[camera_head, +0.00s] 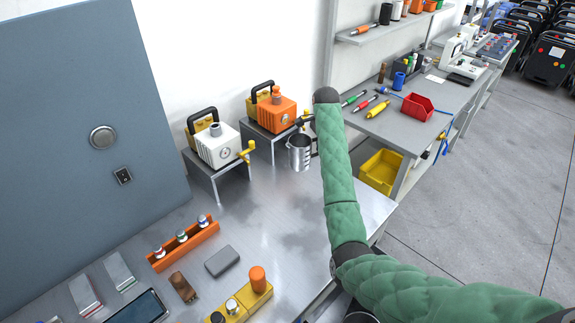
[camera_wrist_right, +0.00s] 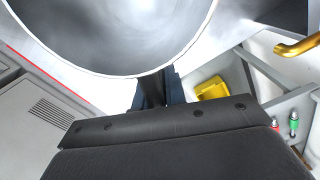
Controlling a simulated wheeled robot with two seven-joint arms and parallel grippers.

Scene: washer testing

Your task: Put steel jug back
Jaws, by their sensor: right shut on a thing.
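The steel jug (camera_head: 300,153) is in front of the orange pump unit (camera_head: 272,110), just below its front. It looks upright. My right gripper (camera_wrist_right: 158,90) is shut on the jug's handle side; in the head view the gripper is mostly hidden behind my green-sleeved right arm. In the right wrist view the jug's wide round rim (camera_wrist_right: 130,72) fills the top, and its visible inside looks bare. I cannot tell for sure whether its base touches the table. My left gripper is not in view.
A white pump unit (camera_head: 216,146) with a yellow tap stands on a metal stand to the left. The steel table (camera_head: 285,215) is clear below the jug. An orange rack (camera_head: 183,244), a grey block (camera_head: 222,261) and a yellow holder (camera_head: 240,302) occupy the front left. A workbench (camera_head: 410,125) stands right.

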